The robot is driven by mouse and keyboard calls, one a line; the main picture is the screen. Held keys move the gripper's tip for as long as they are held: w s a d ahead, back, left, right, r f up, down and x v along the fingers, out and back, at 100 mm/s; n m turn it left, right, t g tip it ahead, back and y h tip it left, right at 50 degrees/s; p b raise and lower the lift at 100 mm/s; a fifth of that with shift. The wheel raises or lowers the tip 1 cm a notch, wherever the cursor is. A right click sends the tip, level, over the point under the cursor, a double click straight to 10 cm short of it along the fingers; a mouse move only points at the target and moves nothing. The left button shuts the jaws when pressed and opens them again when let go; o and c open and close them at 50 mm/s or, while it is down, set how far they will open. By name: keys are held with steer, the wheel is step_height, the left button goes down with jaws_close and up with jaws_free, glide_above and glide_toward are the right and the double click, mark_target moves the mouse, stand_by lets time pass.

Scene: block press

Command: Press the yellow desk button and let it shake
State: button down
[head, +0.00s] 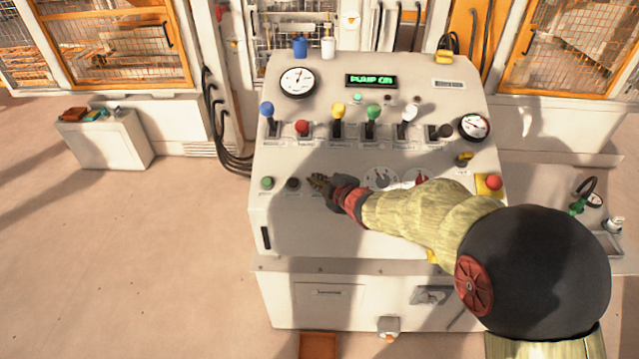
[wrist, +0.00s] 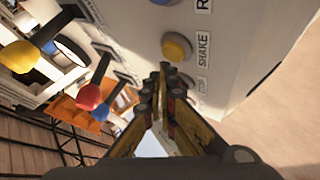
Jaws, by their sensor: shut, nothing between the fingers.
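The yellow button (wrist: 177,47) sits in a grey ring on the light panel in the wrist view, beside a label reading SHAKE (wrist: 203,48). It stands out from its ring. My gripper (wrist: 168,70) is shut and empty, its fingertips close to the button's lower edge in that view; I cannot tell whether they touch it. In the head view my gripper (head: 318,181) is over the lower left of the console (head: 262,222), and the yellow button is hidden behind it there.
A green button (head: 267,183) and a dark button (head: 293,184) lie left of my gripper. A row of levers with coloured knobs, including a red one (head: 302,126), stands above. A red button on a yellow base (head: 494,182) is at the right. A lit display (head: 371,80) reads PUMP ON.

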steer(key=shift+f, duration=0.15)
stand_by(0.5)
steer(key=shift+w+f+b, duration=0.2)
steer(key=shift+f+b, duration=0.05)
steer(key=shift+b, duration=0.2)
steer(key=shift+w+f+b, duration=0.15)
steer(key=shift+f+b, duration=0.3)
stand_by(0.7)
stand_by(0.3)
steer(key=shift+s+r+p, duration=0.35)
steer(key=shift+r+p, duration=0.1)
steer(key=shift+r, duration=0.35)
steer(key=shift+r, duration=0.1)
steer(key=r+p, duration=0.1)
steer(key=s+r, duration=0.1)
steer(key=r, duration=0.1)
steer(key=s+r+p, duration=0.1)
steer(key=shift+r+p, duration=0.15)
steer(key=shift+p, duration=0.2)
